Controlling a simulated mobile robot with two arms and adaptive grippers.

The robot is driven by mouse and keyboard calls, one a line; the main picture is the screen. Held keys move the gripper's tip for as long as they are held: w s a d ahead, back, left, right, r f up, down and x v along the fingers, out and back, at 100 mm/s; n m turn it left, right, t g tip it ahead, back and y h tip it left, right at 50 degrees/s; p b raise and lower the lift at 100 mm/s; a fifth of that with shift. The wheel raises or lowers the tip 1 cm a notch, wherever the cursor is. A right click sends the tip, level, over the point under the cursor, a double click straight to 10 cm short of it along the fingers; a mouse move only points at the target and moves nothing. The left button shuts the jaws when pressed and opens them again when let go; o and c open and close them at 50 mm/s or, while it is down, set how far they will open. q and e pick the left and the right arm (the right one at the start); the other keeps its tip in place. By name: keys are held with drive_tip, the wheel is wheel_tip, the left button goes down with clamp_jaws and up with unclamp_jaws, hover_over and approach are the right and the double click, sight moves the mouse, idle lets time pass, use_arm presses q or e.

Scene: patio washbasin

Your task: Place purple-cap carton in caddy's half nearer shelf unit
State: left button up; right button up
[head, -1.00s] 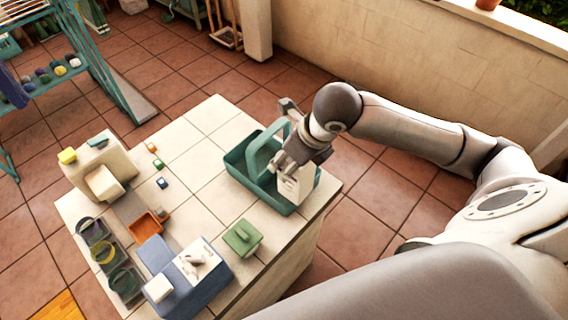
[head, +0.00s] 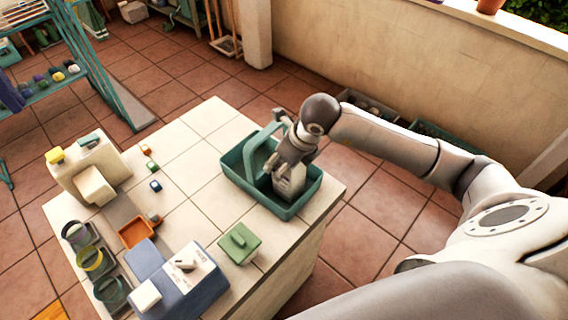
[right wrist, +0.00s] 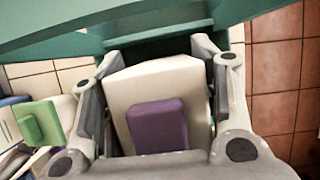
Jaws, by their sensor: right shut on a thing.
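The green caddy (head: 240,180) stands at the right end of the tiled counter, its arched handle (head: 252,150) rising across the middle. The white carton (head: 291,184) is in my right gripper (head: 285,172), at the caddy's half right of the handle, and looks tilted. Its lower end appears to be inside the rim; whether it touches the floor is hidden. In the right wrist view, the carton (right wrist: 180,82) with its purple cap (right wrist: 157,126) sits between both fingers, with the caddy wall (right wrist: 150,25) beyond. My left gripper is not in view.
A teal shelf unit (head: 85,55) stands at the upper left, beyond the counter. The counter also holds a green lidded box (head: 240,243), a blue box (head: 190,290), an orange tray (head: 136,232), a cream dispenser (head: 92,172) and a row of cups (head: 93,260). The counter's middle is mostly clear.

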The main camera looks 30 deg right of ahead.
drive_tip(key=o, duration=1.6)
drive_tip(key=b+v, duration=0.1)
drive_tip(key=v, duration=1.1)
drive_tip(key=shift+s, duration=0.1)
